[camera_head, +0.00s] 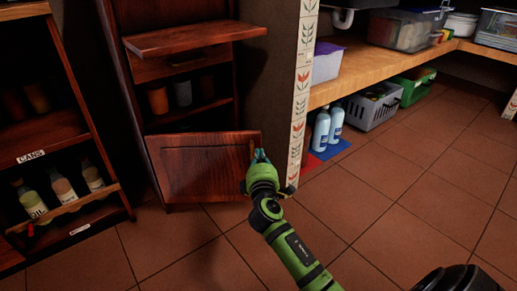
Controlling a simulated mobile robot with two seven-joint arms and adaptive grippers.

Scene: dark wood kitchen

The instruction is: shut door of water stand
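The water stand (133,70) is a tall dark wood cabinet at upper left, with a shelf board near its top and open shelves below. Its reddish-brown panel door (205,168) is at the bottom and stands ajar, angled out from the frame, with its right edge toward the tiled post. My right gripper (260,157) is at the door's right edge, seemingly touching or very close to it. Its fingers are small and partly hidden, so I cannot tell whether they are open or shut. My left gripper is not in view.
A shelf rack labelled CANS (31,156) with bottles stands at left. A tiled post (299,95) is just right of the door. Blue-white bottles (321,130), a grey basket (374,107) and a green crate (414,88) sit under the counter (400,62).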

